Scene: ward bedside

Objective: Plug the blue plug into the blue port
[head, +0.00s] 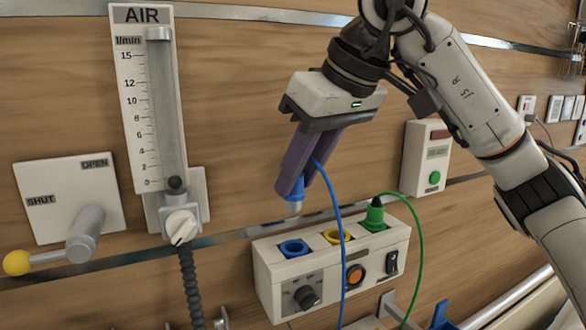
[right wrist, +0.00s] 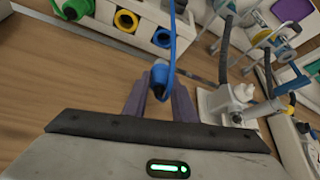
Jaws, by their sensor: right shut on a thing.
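The blue plug (head: 295,194) points down from the purple fingers of my right gripper (head: 292,185), which is shut on it. The blue plug also shows between the fingers in the right wrist view (right wrist: 160,78). A blue cord (head: 329,190) runs from it down past the front of the port box. The blue port (head: 294,248) is the left opening on top of the white port box (head: 266,272). The plug is above this port and apart from it. My left gripper is not in view.
The yellow port (head: 336,236) is beside the blue one, and a green plug (head: 375,215) with its cord sits at the box's right end. An air flowmeter (head: 150,100) and hose are at left. A white wall box (head: 425,158) is at right.

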